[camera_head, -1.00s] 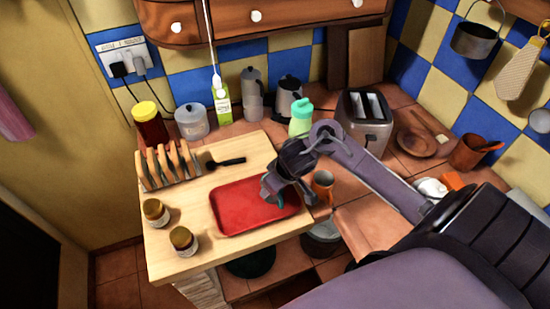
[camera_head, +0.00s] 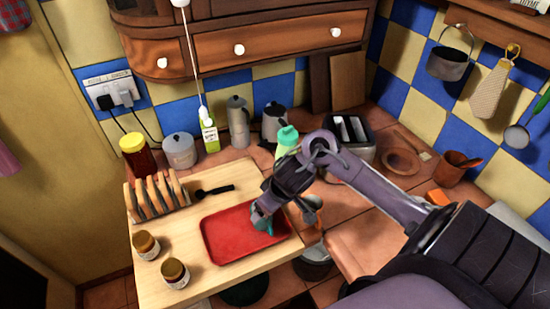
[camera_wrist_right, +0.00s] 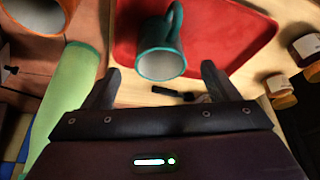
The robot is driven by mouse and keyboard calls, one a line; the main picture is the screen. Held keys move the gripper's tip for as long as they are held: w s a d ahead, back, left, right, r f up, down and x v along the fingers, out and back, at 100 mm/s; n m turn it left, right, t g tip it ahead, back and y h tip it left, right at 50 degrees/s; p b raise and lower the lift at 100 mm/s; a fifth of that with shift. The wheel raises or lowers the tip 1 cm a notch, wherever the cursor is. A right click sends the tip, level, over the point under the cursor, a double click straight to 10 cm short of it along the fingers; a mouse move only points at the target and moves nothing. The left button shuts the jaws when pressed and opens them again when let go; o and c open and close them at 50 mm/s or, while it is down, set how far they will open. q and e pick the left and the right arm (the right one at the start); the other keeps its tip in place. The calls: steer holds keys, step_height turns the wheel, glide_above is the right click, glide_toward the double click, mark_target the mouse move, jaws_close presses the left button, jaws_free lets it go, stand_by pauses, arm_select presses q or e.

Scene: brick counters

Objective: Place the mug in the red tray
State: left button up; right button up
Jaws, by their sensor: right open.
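The teal mug (camera_wrist_right: 160,52) shows in the right wrist view over the red tray (camera_wrist_right: 235,45), its open rim towards the camera and its handle pointing away. My right gripper (camera_wrist_right: 157,82) is open, with its two fingers apart on either side of the mug's near rim and not closed on it. In the head view, the right gripper (camera_head: 258,214) is low over the right part of the red tray (camera_head: 222,250). Only a little teal of the mug (camera_head: 266,222) shows beside it; its base is hidden. My left gripper is out of view.
An orange cup (camera_wrist_right: 35,12) stands right of the tray. A toast rack (camera_head: 158,197), two jars (camera_head: 175,274) and a dark utensil (camera_head: 215,190) share the wooden board. The tray's left part is clear.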

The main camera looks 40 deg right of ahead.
steer(key=p+v, duration=0.1)
steer(key=v, duration=0.5)
steer(key=shift+r+p, duration=0.15)
steer(key=shift+p, duration=0.25)
steer(key=shift+s, duration=0.15)
